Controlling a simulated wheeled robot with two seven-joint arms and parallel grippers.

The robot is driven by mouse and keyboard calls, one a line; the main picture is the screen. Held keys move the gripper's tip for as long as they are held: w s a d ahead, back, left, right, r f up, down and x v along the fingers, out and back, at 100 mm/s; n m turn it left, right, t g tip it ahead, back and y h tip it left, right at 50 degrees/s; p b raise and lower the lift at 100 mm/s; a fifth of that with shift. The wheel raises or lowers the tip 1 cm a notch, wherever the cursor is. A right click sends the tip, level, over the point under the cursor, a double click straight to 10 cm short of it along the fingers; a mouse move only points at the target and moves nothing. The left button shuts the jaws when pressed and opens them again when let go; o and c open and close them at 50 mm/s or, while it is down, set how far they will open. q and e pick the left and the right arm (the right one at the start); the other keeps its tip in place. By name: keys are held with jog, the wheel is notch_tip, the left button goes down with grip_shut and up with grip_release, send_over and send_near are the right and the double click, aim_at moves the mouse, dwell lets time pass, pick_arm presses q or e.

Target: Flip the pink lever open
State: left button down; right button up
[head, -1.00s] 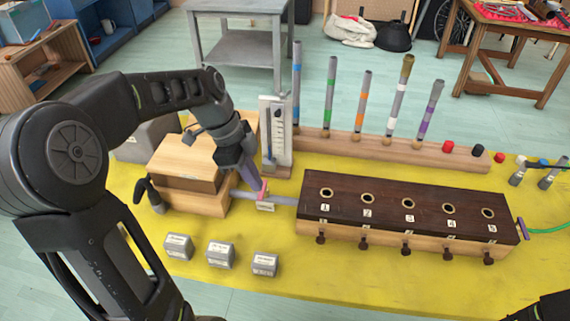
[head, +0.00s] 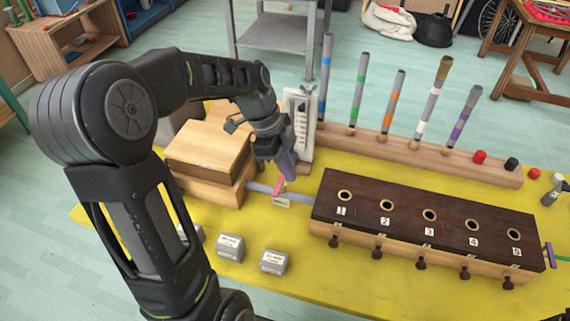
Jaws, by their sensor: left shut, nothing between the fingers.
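The pink lever (head: 279,185) sits on a valve in the grey pipe (head: 262,188) between the wooden bellows box (head: 210,152) and the dark numbered wind chest (head: 425,221). It stands tilted up from the pipe. My left gripper (head: 287,170) is shut and empty, pointing down at the lever. Its fingertips are right by the lever's upper part; I cannot tell whether they touch it. A small white label (head: 281,200) is below the lever.
A gauge board (head: 300,125) stands just behind my left gripper. Several coloured-band pipes stand in a wooden rack (head: 420,162) at the back. Grey weights (head: 230,247) lie in front of the bellows. The yellow tabletop (head: 330,285) is clear at the front.

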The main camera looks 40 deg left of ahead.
aim_at(279, 189)
pick_arm(q)
notch_tip(279, 189, down, 7)
jog(key=a+p, duration=0.1)
jog(key=p, duration=0.1)
jog(key=shift+s+a+r, duration=0.15)
jog(key=shift+s+a, duration=0.15)
